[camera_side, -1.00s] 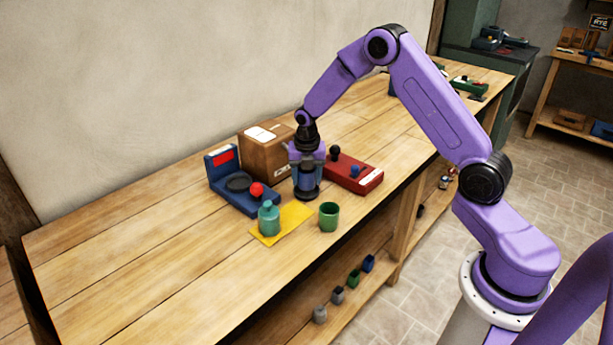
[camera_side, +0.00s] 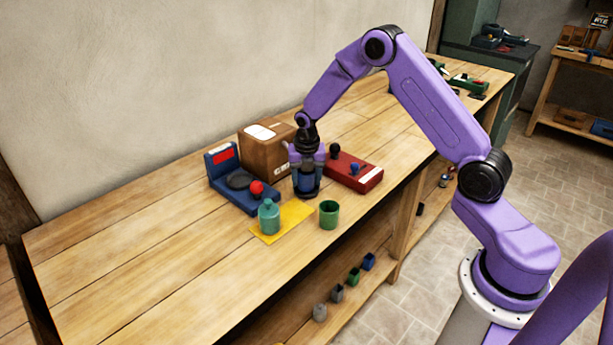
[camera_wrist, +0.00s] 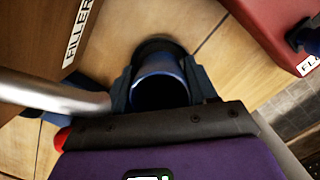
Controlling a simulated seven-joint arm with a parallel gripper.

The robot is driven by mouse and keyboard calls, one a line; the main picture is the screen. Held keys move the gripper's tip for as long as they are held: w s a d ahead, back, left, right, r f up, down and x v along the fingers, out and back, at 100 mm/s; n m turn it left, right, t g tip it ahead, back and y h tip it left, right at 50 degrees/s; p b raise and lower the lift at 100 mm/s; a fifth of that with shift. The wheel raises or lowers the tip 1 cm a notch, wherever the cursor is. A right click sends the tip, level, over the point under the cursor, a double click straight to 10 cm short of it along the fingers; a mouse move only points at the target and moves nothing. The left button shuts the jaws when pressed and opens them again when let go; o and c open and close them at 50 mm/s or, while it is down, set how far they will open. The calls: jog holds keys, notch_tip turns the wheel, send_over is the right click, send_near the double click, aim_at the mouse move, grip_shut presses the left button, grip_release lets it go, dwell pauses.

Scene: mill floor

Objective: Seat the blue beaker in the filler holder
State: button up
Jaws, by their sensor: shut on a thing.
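The blue beaker (camera_side: 306,182) is between the fingers of my gripper (camera_side: 306,170), which is shut on it. It looks upright in the side view. In the wrist view, the beaker (camera_wrist: 160,82) shows its open mouth between the dark fingers of my gripper (camera_wrist: 160,90). A dark round holder (camera_wrist: 160,43) shows around its far, lower end. The brown filler box (camera_side: 267,150) stands just left of the gripper; its label (camera_wrist: 77,35) reads FILLER. I cannot tell whether the beaker's bottom rests fully in the holder.
A metal tube (camera_wrist: 50,94) comes close to the gripper from the left. A blue station with a red knob (camera_side: 257,188) is at left, a red box (camera_side: 357,178) at right. A teal bottle (camera_side: 268,219) on a yellow mat (camera_side: 292,219) and a green cup (camera_side: 329,216) stand in front.

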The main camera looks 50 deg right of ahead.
aim_at(307, 188)
jog(key=shift+f, duration=0.25)
jog(key=shift+r, duration=0.85)
jog(key=shift+f, duration=0.8)
dwell(0.9)
jog(key=o, duration=0.8)
jog(key=shift+o, duration=0.2)
notch_tip(307, 188, up, 11)
jog(key=s, duration=0.1)
jog(key=shift+a, duration=0.45)
dwell(0.5)
